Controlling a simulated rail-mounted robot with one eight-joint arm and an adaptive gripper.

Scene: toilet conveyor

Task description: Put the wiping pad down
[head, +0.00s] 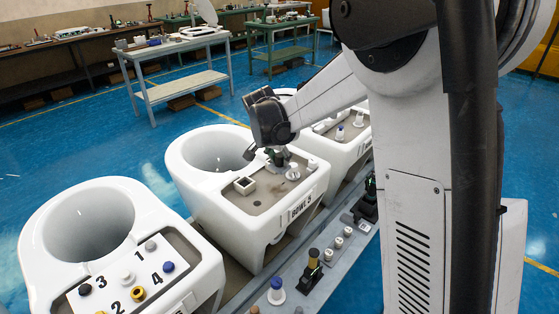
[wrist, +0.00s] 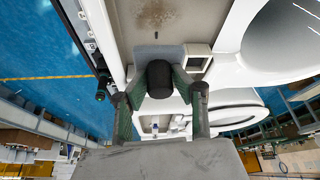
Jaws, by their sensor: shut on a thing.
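My gripper (head: 277,157) is over the flat rear deck of the toilet labelled BOWL 5 (head: 262,205). In the wrist view its green fingers (wrist: 160,82) are closed around a black cylindrical handle. The handle belongs to the wiping pad, whose grey flat base (wrist: 150,52) shows beyond the fingers. The pad appears close to the deck; I cannot tell whether it touches. A brown stain (wrist: 155,14) lies on the deck just beyond the pad. In the head view the pad is largely hidden by the gripper.
A small square open holder (head: 245,185) stands on the deck, with a white knob (head: 293,173) on the other side. The open bowl (head: 216,150) lies behind. A numbered toilet (head: 100,240) is at left. A grey rail with fixtures (head: 318,268) runs in front.

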